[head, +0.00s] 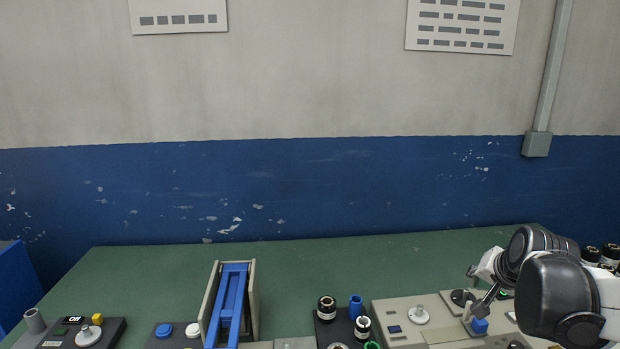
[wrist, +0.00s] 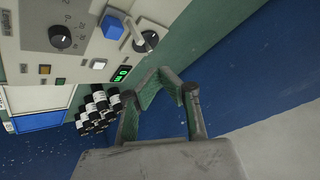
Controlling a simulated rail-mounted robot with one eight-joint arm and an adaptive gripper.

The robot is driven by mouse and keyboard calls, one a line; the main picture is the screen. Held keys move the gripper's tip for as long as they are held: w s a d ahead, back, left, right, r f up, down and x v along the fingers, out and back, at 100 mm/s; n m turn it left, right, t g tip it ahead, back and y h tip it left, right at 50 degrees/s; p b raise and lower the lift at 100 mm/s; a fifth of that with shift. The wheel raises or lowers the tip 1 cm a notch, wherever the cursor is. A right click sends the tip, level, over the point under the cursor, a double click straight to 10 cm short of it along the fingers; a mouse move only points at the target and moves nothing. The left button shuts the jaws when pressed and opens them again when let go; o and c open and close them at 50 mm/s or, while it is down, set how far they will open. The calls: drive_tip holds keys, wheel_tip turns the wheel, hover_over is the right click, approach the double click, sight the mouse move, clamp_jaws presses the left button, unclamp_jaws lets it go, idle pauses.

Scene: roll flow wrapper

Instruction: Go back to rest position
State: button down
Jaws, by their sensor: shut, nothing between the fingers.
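My gripper (head: 475,290) is at the right of the head view, low over the grey control panel (head: 395,322), with my dark arm wrist beside it. In the wrist view my gripper (wrist: 172,82) shows its two fingers bent together at the tips, shut and empty. The tips are near a panel with a blue square button (wrist: 112,27), a metal lever (wrist: 140,37), a black dial (wrist: 60,37) and a green lit display (wrist: 122,73). I cannot tell whether the fingers touch anything.
Several black-and-white rolls (wrist: 97,108) stand beside the panel. On the green table, a blue-and-grey chute (head: 229,305), a dark box with an "Off" display (head: 74,320) and a roll (head: 326,308) stand left of the panel. The table's back strip is clear.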

drive_tip(key=s+a+r+n+g+y, duration=0.1)
drive_tip(key=s+a+n, duration=0.7)
drive_tip(key=s+a, duration=1)
drive_tip(key=shift+a+r+y, duration=0.3)
drive_tip(key=shift+a+y, duration=0.1)
drive_tip(key=shift+a, duration=0.15)
idle(0.4)
